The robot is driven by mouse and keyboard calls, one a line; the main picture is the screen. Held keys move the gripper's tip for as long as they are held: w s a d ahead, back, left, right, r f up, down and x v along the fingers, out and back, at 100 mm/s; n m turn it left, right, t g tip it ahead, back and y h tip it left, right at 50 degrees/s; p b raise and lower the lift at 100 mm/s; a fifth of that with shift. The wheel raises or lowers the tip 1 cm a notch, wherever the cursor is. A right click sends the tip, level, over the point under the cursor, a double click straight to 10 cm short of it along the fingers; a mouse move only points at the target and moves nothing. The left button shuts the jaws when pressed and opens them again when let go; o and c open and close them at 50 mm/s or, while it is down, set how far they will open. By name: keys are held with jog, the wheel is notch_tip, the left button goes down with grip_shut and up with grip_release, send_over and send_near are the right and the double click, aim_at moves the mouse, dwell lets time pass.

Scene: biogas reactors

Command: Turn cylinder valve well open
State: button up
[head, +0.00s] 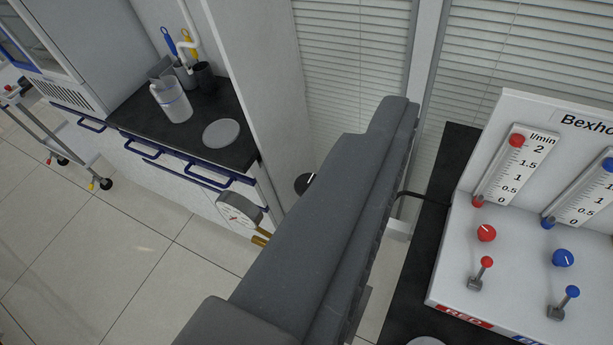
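My gripper (395,115) is a dark grey shape that runs from the bottom edge up through the middle of the head view. I see it from the side, with its parts overlapping, so the gap between its fingers does not show. A round white-faced gauge (238,212) with brass fittings (260,240) shows left of it, partly covered by it. A small dark round knob (304,183) with a white mark lies just left of my gripper's edge. I cannot tell whether this knob is the cylinder valve. The cylinder body is hidden, and no contact with my gripper shows.
A white flow panel (500,262) with red and blue knobs and levers stands on a black bench (405,270) at right. A black-topped counter (150,135) with a jug (171,101) is at left. A trolley (48,125) stands at far left. Tiled floor is clear at lower left.

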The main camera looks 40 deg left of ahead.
jog(key=w+a+f+m+g+y+p, duration=0.1)
jog(key=w+a+f+m+g+p, duration=0.3)
jog(key=w+a+f+p, duration=0.45)
jog(key=w+a+f+m+g+p, duration=0.2)
jog(key=w+a+f+g+p, duration=0.3)
jog(key=w+a+g+p, duration=0.5)
jog(key=f+m+p, duration=0.1)
jog(key=f+p, duration=0.1)
jog(key=f, duration=0.5)
jog(key=w+a+f+m+p, duration=0.1)
jog(key=f+p, duration=0.2)
jog(key=f, duration=0.4)
jog(key=w+a+f+m+g+h+p, duration=0.1)
jog(key=f+p, duration=0.2)
jog(key=f, duration=0.5)
jog(key=shift+w+a, duration=0.1)
jog(key=shift+a, duration=0.05)
jog(key=shift+c, duration=0.3)
